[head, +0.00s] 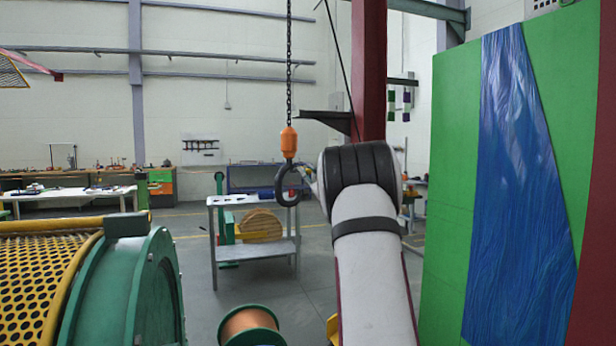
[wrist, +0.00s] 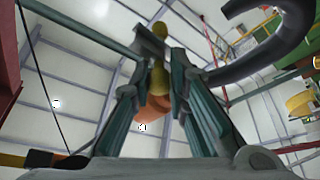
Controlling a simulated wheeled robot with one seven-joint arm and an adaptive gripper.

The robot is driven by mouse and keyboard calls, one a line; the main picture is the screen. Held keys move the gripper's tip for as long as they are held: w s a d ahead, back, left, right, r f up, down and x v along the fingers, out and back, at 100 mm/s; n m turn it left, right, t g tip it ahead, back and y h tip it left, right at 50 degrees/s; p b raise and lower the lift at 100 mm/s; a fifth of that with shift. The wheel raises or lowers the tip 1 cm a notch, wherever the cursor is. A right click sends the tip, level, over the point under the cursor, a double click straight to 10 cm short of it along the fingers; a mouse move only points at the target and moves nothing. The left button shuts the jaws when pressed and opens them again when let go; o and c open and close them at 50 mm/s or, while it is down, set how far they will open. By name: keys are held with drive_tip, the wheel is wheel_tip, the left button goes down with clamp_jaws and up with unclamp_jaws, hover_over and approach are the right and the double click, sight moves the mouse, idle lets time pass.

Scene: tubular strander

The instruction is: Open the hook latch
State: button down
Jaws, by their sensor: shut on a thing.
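A dark hook (head: 279,186) hangs below an orange block (head: 288,142) on a chain, just left of my arm in the head view. The thick curve of the hook (wrist: 292,30) also shows at the upper right of the wrist view. My gripper (wrist: 161,52) has its two green-grey fingers close together at the top centre of the wrist view. They are shut on a small yellowish piece (wrist: 158,76), which seems to be the hook latch. The orange block (wrist: 152,108) shows behind it between the fingers. In the head view my arm hides most of the gripper.
A grey metal table (head: 228,200) stands on the floor behind the hook. A green machine with a yellow perforated guard (head: 30,270) is at the lower left. A green panel with blue sheeting (head: 510,200) stands close on the right. A red column (head: 369,70) rises behind my arm.

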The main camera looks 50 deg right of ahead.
drive_tip(key=shift+a+r+n+y, duration=0.1)
drive_tip(key=shift+r+n+y, duration=0.35)
drive_tip(key=shift+n, duration=0.25)
drive_tip(key=c, duration=1.6)
unclamp_jaws()
drive_tip(key=shift+o, duration=0.2)
drive_tip(key=shift+f, duration=0.2)
drive_tip(key=shift+s, duration=0.25)
drive_tip(key=v, duration=1.1)
drive_tip(key=shift+s, duration=0.2)
drive_tip(key=shift+a, duration=0.15)
